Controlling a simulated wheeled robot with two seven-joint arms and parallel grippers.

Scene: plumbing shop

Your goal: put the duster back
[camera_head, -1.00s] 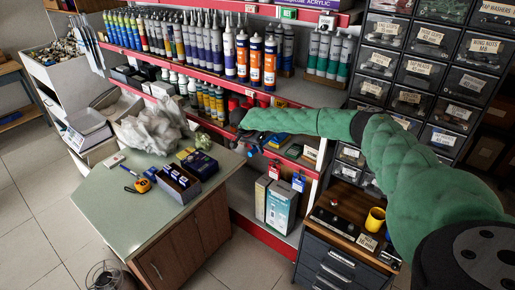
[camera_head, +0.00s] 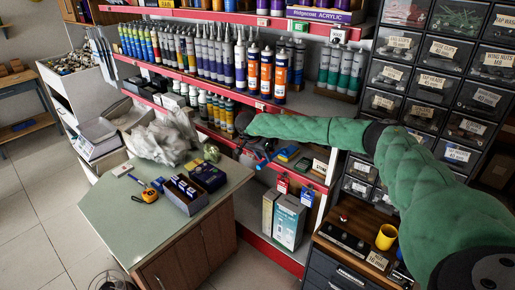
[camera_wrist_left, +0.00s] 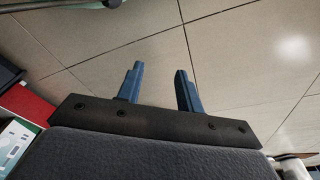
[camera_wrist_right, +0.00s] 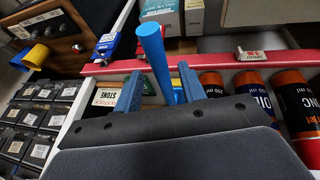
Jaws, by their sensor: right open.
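A smooth blue cylindrical handle (camera_wrist_right: 152,40) stands out over the red shelf edge in the right wrist view. It may be the duster's handle; no duster head can be made out. My right gripper (camera_wrist_right: 158,80) is open, with its fingers on either side of the handle's lower part. I cannot tell whether they touch it. In the head view the blue handle (camera_head: 263,164) shows below the end of my right arm, by the lower shelf. My left gripper (camera_wrist_left: 160,70) is open and empty over the floor tiles, outside the head view.
Shelves of bottles and cartridges (camera_head: 265,70) stand close behind my right arm. A counter (camera_head: 115,205) at left carries a plastic bag (camera_head: 160,142), a tape measure (camera_head: 149,195) and boxes. Drawer cabinets and a yellow mug (camera_head: 386,237) are at right. Floor at left is open.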

